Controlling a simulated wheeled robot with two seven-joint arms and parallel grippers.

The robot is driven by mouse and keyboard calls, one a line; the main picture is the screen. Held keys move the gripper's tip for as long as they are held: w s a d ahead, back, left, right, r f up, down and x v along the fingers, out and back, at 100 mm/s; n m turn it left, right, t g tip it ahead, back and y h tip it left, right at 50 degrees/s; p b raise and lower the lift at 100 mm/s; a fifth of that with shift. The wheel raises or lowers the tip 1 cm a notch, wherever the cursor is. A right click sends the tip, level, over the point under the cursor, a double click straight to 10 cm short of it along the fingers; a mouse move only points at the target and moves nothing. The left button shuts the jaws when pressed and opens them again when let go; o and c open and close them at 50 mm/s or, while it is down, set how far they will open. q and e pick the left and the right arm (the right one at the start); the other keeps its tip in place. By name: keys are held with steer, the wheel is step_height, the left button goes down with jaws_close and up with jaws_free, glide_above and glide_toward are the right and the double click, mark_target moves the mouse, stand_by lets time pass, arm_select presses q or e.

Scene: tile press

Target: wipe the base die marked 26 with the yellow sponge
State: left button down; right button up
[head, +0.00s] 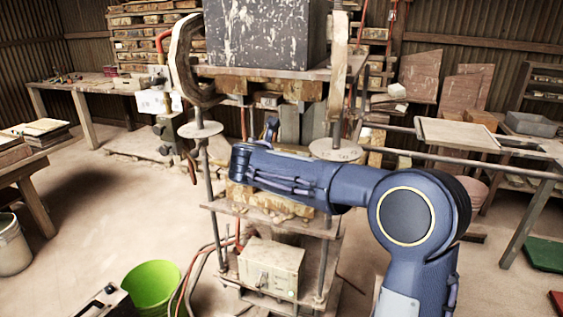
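The press (325,245) stands in the middle of the head view, with a worn wooden block (265,200) on its lower platen. My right arm crosses in front of the press and covers much of the space above that block. I see no clear gripper fingers; a small dark blue part shows just above my forearm, and I cannot tell if it belongs to the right gripper. I can read no 26 on any die and cannot pick out the base die. I see no yellow sponge. My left gripper is out of view.
A big spattered block (265,35) sits on the press's upper plate. A control box (270,266) stands low on the press. A green bucket (152,287) and hoses lie at the lower left. Workbenches (85,85) line the left; a rack with boards (458,134) stands at right.

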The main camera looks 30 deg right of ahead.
steer(key=shift+f, duration=0.45)
stand_by(0.6)
steer(key=shift+w+d+r, duration=0.15)
steer(key=shift+w+d, duration=0.15)
steer(key=shift+d, duration=0.05)
steer(key=shift+w+d+p, duration=0.25)
steer(key=shift+d+p, duration=0.05)
